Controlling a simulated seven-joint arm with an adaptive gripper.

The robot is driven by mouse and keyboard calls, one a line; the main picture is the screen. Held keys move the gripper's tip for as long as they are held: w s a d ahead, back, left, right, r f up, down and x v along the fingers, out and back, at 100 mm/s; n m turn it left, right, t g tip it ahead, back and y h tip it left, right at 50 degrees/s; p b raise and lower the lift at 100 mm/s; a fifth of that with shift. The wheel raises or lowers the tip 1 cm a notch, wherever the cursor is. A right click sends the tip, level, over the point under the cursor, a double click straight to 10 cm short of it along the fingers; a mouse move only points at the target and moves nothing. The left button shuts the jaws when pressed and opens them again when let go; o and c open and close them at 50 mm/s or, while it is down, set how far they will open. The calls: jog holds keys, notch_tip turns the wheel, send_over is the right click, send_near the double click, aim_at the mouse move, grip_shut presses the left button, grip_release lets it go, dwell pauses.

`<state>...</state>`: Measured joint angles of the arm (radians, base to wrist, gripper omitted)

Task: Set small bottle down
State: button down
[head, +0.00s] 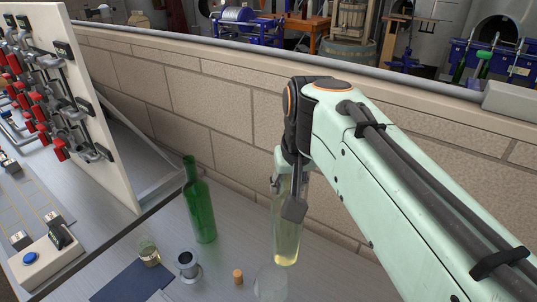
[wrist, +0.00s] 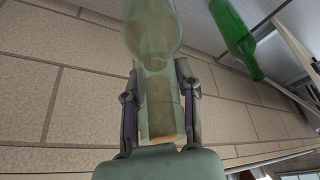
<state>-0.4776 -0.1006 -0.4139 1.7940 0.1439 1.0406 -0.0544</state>
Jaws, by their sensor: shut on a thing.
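My gripper (head: 293,188) is shut on a clear glass bottle with pale yellow liquid (head: 286,240), which I take to be the small bottle. In the head view it hangs upright or nearly so, its lower part showing below the fingers. I cannot tell whether its base touches the bench. In the wrist view the bottle (wrist: 153,40) runs between the two fingers of the gripper (wrist: 160,95), with a tan cork-like piece (wrist: 161,120) in its neck end.
A green bottle (head: 199,210) stands to the left. A small glass (head: 149,254), a metal cup (head: 187,264), a cork (head: 238,276), a clear round glass item (head: 270,283) and a dark blue mat (head: 133,281) are on the bench (head: 221,262). A block wall (head: 215,100) rises behind.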

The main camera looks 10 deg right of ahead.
jog(key=shift+w+d+f+m+h, duration=0.15)
jog(key=shift+d+m+h, duration=0.1)
jog(key=shift+d+m, duration=0.35)
jog(key=shift+w+d+m+h, duration=0.1)
jog(key=shift+d+m+h, duration=0.15)
jog(key=shift+d+m, duration=0.3)
jog(key=s+d+f+m+g+h, duration=0.1)
jog(key=s+d+m+h, duration=0.1)
jog(key=d+m, duration=0.45)
jog(key=s+a+f+m+g+h, duration=0.1)
jog(key=s+a+f+m+g, duration=0.2)
jog(key=s+m, duration=0.65)
jog(key=s+a+f+m+g, duration=0.2)
jog(key=s+a+f+m, duration=0.15)
jog(key=s, duration=1.05)
jog(key=w+d+f, duration=0.3)
jog(key=w+f, duration=0.9)
jog(key=w, duration=0.1)
jog(key=shift+w+f, duration=0.15)
jog(key=shift+w, duration=0.05)
jog(key=shift+f, duration=0.1)
